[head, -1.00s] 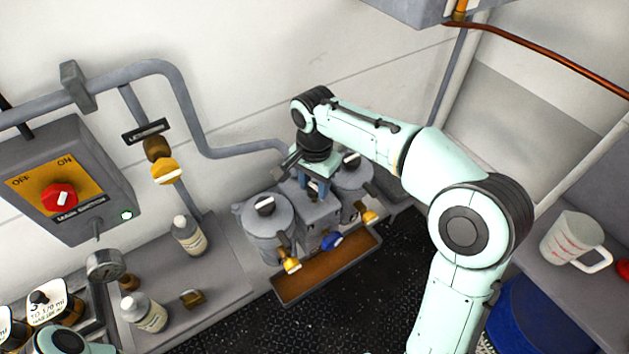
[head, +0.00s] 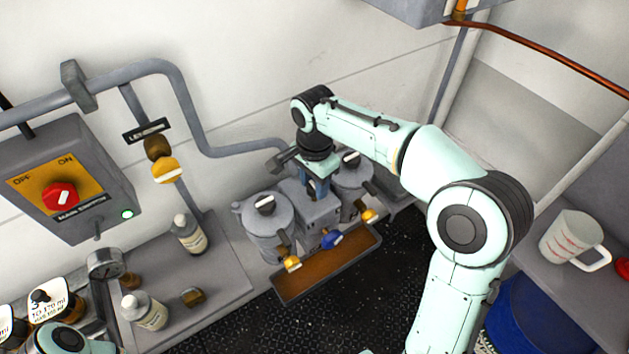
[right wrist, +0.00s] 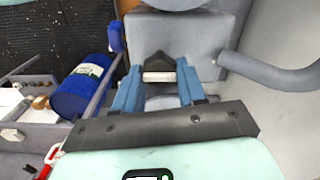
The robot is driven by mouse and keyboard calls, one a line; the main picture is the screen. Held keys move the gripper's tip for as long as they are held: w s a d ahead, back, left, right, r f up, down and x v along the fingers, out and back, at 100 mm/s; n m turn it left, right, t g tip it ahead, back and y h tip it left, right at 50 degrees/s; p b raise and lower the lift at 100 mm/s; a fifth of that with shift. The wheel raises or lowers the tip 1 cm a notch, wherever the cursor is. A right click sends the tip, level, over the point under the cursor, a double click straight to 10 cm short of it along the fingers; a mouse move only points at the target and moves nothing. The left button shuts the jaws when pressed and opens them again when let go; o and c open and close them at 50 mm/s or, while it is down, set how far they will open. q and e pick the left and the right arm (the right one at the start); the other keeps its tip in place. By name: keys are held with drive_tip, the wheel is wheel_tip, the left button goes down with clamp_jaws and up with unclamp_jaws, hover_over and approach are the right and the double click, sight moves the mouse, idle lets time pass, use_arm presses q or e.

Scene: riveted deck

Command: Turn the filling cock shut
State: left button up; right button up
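The middle grey unit (head: 316,212) stands between two round grey tanks, with a blue-handled cock (head: 331,240) at its front. My right gripper (head: 317,187) points down at the top of this unit. In the right wrist view, the gripper's fingertips (right wrist: 159,78) sit on both sides of a small handle with a white bar (right wrist: 158,77) and appear to touch it. No label shows whether this is the filling cock. The head view hides the handle behind the gripper. Only a link of my left arm shows at the bottom left; its gripper is out of view.
The left tank (head: 264,225) and right tank (head: 352,178) have white-barred top knobs and yellow-handled cocks. A brown-bottomed tray (head: 290,288) lies below them. A wall valve (head: 165,170) and a red main switch (head: 61,196) are at left. Bottles stand on the left shelf, a measuring jug (head: 571,238) at right.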

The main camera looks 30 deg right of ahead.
sight(314, 185)
drive_tip(key=o, duration=0.4)
drive_tip(key=shift+c, duration=0.2)
use_arm(q)
drive_tip(key=w+r+p, duration=0.2)
drive_tip(key=w+r, duration=0.1)
drive_tip(key=shift+w+r+p, duration=0.15)
drive_tip(key=shift+r+p, duration=0.15)
drive_tip(key=shift+p, duration=0.05)
use_arm(e)
wheel_tip(314, 185, up, 13)
drive_tip(key=shift+r, duration=0.2)
